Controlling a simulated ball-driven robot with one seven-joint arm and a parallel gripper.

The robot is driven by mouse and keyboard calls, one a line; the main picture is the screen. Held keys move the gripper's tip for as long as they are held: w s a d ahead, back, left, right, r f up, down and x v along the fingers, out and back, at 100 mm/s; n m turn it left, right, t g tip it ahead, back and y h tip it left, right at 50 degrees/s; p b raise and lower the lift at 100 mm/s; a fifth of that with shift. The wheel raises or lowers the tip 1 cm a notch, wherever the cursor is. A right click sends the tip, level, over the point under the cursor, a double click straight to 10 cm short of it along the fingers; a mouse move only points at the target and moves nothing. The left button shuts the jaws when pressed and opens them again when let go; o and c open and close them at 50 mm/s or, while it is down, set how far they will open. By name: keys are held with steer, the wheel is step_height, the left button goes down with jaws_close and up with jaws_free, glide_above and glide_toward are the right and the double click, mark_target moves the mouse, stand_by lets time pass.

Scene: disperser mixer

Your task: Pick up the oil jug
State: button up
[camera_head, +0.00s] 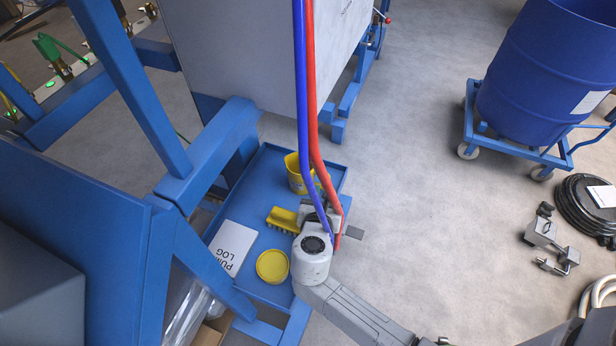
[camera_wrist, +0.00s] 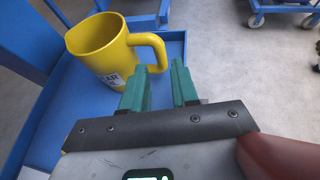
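The oil jug (camera_wrist: 100,50) is a yellow, open-topped jug with a side handle and a partly hidden label, standing upright on a blue tray (camera_head: 222,200). In the head view the jug (camera_head: 295,176) is near the tray's far end, partly behind my hoses. In the wrist view my gripper (camera_wrist: 160,66) has two green fingers spread apart with nothing held between them. The fingertips are close to the handle, which curves down just beyond them on the right side of the jug. The left finger overlaps the jug's lower part. I cannot tell whether they touch.
The tray also carries a yellow brush (camera_head: 283,219), a round yellow lid (camera_head: 272,266) and a white log sheet (camera_head: 232,247). Blue frame beams (camera_head: 210,150) stand close on the left. A blue drum (camera_head: 545,75) on a wheeled dolly is at the right. Floor between is clear.

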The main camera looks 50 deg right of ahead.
mark_target(327, 183)
steer(key=b+x, duration=0.1)
steer(key=x, duration=0.7)
steer(key=shift+w+d+f, duration=0.15)
steer(key=shift+d, duration=0.1)
jaws_close()
